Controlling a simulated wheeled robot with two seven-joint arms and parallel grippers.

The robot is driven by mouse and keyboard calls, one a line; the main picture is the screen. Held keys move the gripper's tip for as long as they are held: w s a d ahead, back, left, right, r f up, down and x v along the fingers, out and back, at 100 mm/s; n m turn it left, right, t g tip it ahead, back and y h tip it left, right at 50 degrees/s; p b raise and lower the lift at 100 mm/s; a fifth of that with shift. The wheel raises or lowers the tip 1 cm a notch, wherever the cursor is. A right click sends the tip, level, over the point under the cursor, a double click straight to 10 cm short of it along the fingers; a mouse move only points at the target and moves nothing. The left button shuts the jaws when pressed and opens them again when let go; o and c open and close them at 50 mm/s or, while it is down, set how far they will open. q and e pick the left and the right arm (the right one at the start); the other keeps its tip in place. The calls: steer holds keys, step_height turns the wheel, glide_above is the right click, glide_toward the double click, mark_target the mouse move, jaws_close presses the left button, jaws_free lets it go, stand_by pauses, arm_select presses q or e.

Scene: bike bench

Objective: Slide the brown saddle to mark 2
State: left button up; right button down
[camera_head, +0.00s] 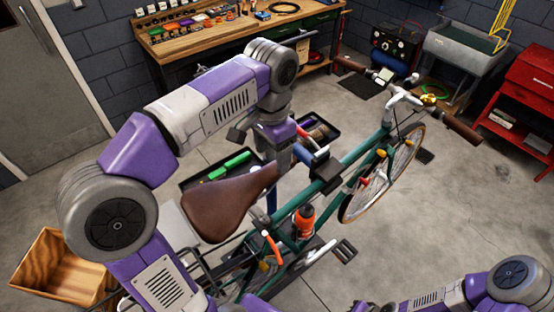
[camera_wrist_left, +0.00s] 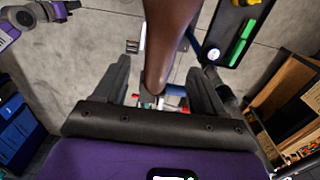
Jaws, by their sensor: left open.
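The brown saddle (camera_head: 228,203) sits on the green bicycle, its wide rear toward the lower left and its narrow nose toward my left gripper (camera_head: 279,166). My left gripper points down at the nose. In the left wrist view the saddle (camera_wrist_left: 167,38) runs between the two dark fingers of my left gripper (camera_wrist_left: 158,68). The fingers are apart, one on each side of the nose, with visible gaps. The saddle's underside and mark 2 are not visible. A purple and grey part of my right arm shows at the lower right, but its gripper is out of view.
The green bicycle frame (camera_head: 350,160) extends to the upper right, with an orange bottle (camera_head: 304,221) on it. A black tray (camera_head: 190,183) with green tools lies behind the saddle. A wooden crate (camera_head: 62,268) stands at lower left. The workbench (camera_head: 240,38) is at the back.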

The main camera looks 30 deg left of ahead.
mark_target(272, 166)
arm_select(q)
step_height(272, 166, down, 5)
steer(key=shift+b, duration=0.4)
